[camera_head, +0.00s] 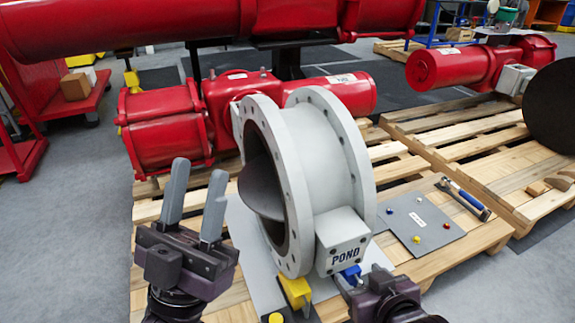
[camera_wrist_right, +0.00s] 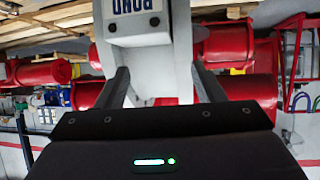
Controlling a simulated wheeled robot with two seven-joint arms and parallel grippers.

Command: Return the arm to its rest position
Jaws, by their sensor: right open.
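The grey flanged valve (camera_head: 330,150) with a box marked POND (camera_head: 345,252) stands on the pallet. My left gripper (camera_head: 198,178) is at the left of the valve, its two grey fingers raised, spread and empty. My right gripper (camera_head: 352,284) is low at the foot of the POND box, close to a small blue part (camera_head: 351,273); its fingertips are partly hidden in the head view. In the right wrist view the right fingers (camera_wrist_right: 160,75) are apart, with the POND box (camera_wrist_right: 137,20) upside down beyond them. Whether they touch anything is unclear.
Red actuator cylinders (camera_head: 165,120) lie behind the valve. A yellow part (camera_head: 295,290) stands under the valve's front. A grey panel with coloured knobs (camera_head: 420,225) and a hand tool (camera_head: 462,198) lie to the right. Grey floor (camera_head: 60,240) is clear at left.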

